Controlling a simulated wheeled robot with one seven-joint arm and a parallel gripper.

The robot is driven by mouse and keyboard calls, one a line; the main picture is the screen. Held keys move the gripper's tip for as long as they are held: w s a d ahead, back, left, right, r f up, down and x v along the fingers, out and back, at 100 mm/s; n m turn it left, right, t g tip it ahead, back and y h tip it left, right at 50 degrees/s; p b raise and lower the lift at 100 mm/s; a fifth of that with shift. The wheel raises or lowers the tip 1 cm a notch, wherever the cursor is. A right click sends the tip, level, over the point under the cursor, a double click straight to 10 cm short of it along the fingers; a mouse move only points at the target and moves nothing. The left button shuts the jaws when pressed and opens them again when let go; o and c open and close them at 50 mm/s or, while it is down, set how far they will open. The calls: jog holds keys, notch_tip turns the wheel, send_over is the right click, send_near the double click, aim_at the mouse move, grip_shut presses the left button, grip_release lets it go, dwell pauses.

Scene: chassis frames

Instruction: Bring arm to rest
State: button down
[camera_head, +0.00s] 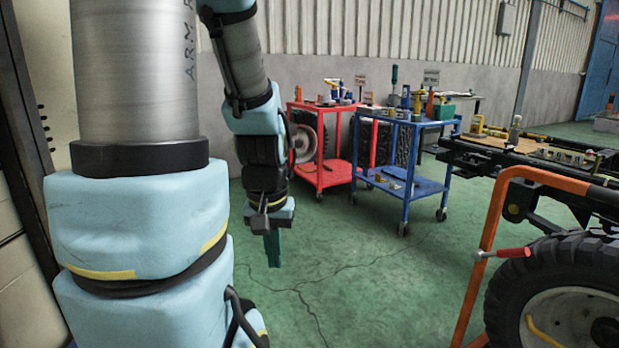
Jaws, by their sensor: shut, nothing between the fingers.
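My arm fills the left side of the head view, its upper links large and close in light blue and grey. The forearm hangs down from the top, with the wrist below it. My gripper (273,249) points straight down over the green floor (350,285). Its dark green fingers are together and hold nothing. It is apart from the carts and the chassis.
A red cart (322,177) and a blue cart (407,185) with tools stand behind, right of my gripper. A chassis with an orange bar (489,235) and a black tyre (510,290) is at the right. A pale cabinet (25,270) is at the left. Floor between is clear.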

notch_tip(320, 180, up, 19)
jog(key=p, duration=1.6)
jog(key=shift+p, duration=0.35)
